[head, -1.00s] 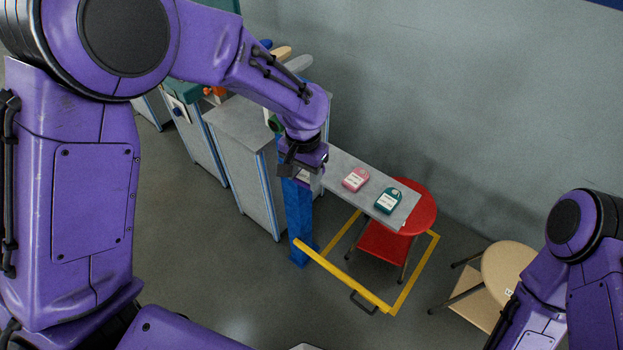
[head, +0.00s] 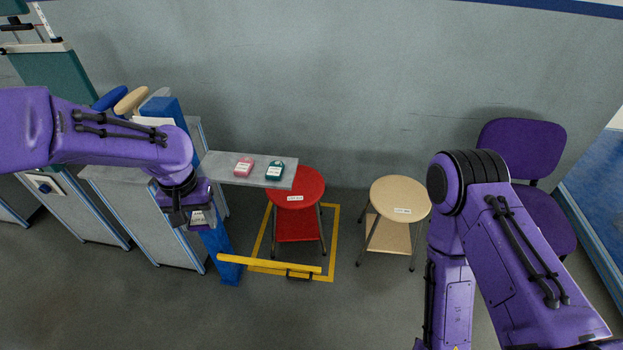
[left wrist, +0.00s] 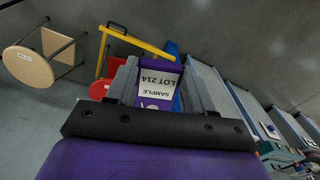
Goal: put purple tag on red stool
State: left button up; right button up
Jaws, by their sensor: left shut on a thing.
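The purple tag (left wrist: 158,82) has a white label reading SAMPLE LOT 214. In the left wrist view it sits between the grey fingers of my left gripper (left wrist: 160,95), which is shut on it. In the head view the left gripper (head: 190,217) holds the tag (head: 201,219) in front of the grey cabinets, left of the red stool. The red stool (head: 307,184) has a round seat with a white label and a lower red shelf. A grey shelf board partly covers its seat. In the left wrist view the stool (left wrist: 115,70) is largely hidden. My right gripper is out of view.
The grey board (head: 225,170) carries a pink tag (head: 243,168) and a teal tag (head: 275,171). A blue post (head: 222,250) and yellow bar (head: 240,261) stand before the red stool. A beige stool (head: 400,196) and purple chair (head: 535,180) are at right.

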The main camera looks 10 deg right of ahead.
aim_at(306, 179)
jog(key=z, duration=0.7)
jog(key=i, duration=0.7)
jog(key=z, duration=0.65)
jog(key=i, duration=0.75)
jog(key=u, duration=0.65)
jog(key=i, duration=0.4)
jog(key=u, duration=0.35)
